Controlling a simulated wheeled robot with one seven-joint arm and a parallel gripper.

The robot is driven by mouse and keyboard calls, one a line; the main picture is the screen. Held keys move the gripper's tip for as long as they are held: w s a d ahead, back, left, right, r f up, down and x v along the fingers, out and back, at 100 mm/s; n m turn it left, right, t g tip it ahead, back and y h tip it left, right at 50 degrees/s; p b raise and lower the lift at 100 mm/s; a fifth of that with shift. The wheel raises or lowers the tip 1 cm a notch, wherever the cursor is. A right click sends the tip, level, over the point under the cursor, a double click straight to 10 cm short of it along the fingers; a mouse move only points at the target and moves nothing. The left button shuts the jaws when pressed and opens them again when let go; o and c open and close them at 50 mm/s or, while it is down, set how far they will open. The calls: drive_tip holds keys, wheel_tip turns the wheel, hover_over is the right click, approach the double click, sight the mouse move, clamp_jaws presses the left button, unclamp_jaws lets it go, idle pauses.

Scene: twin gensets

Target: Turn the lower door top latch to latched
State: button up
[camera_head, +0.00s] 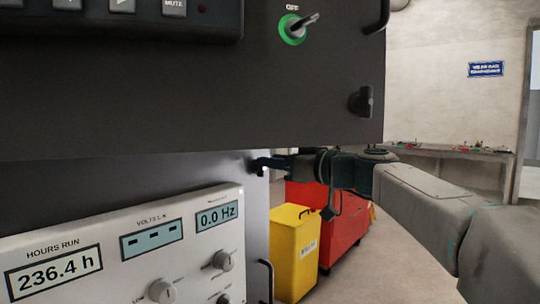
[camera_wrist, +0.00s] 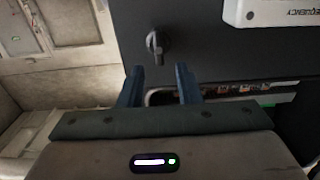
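In the wrist view a dark latch knob (camera_wrist: 157,42) sits on a dark door face (camera_wrist: 200,30), its grip bar looking roughly upright in the picture. My gripper (camera_wrist: 160,72) is open, with its two blue fingers apart and nothing between them. The latch lies just beyond the fingertips, between their lines; I see no contact. In the head view my gripper (camera_head: 266,164) is at the right edge of the lower door, just below the upper door. The latch there is mostly hidden or too small to tell apart from the fingers.
The upper dark door (camera_head: 190,100) overhangs, with its own black latch (camera_head: 361,101) and a key switch (camera_head: 292,28). A white meter panel (camera_head: 130,250) and a handle (camera_head: 266,278) are below. A yellow bin (camera_head: 295,255) and red cabinet (camera_head: 345,220) stand behind my arm.

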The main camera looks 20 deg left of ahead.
drive_tip(key=shift+x, duration=1.1)
clamp_jaws()
drive_tip(key=shift+f+m, duration=0.1)
drive_tip(key=shift+m, duration=0.2)
drive_tip(key=shift+w+d+f+m+b, duration=0.15)
drive_tip(key=shift+w+f+m+b, duration=0.2)
drive_tip(key=shift+m, duration=2.5)
drive_tip(key=shift+w+d+f+m+b, duration=0.2)
drive_tip(key=shift+f+m+b, duration=0.15)
drive_tip(key=shift+m, duration=2.55)
drive_tip(key=shift+w+d+f+m+b, duration=0.1)
drive_tip(key=shift+w+f+m+b, duration=0.2)
drive_tip(key=shift+m, duration=2.55)
